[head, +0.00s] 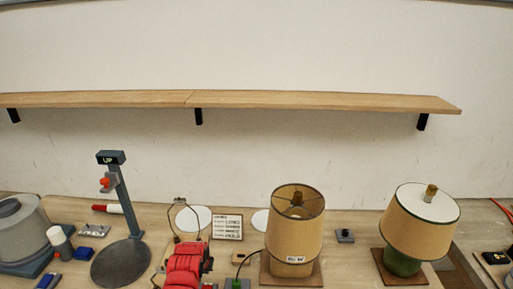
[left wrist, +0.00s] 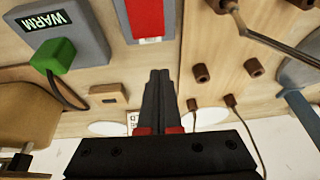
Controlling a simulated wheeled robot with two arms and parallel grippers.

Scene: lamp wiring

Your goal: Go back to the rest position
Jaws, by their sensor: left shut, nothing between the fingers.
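My left gripper (head: 190,260) shows in the head view as a red and dark shape at the bottom, left of the lamps. In the left wrist view its black fingers (left wrist: 160,76) are closed together with nothing between them. They hang above the wooden tabletop, between a grey box marked WARM (left wrist: 60,25) and several brown pegs. My right gripper is in neither view.
A lamp with a tan shade (head: 294,235) and a green-based lamp (head: 418,222) stand to the right. A grey UP stand (head: 125,200) and a grey drum-shaped thing (head: 20,225) are on the left. A wooden shelf (head: 300,101) spans the wall.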

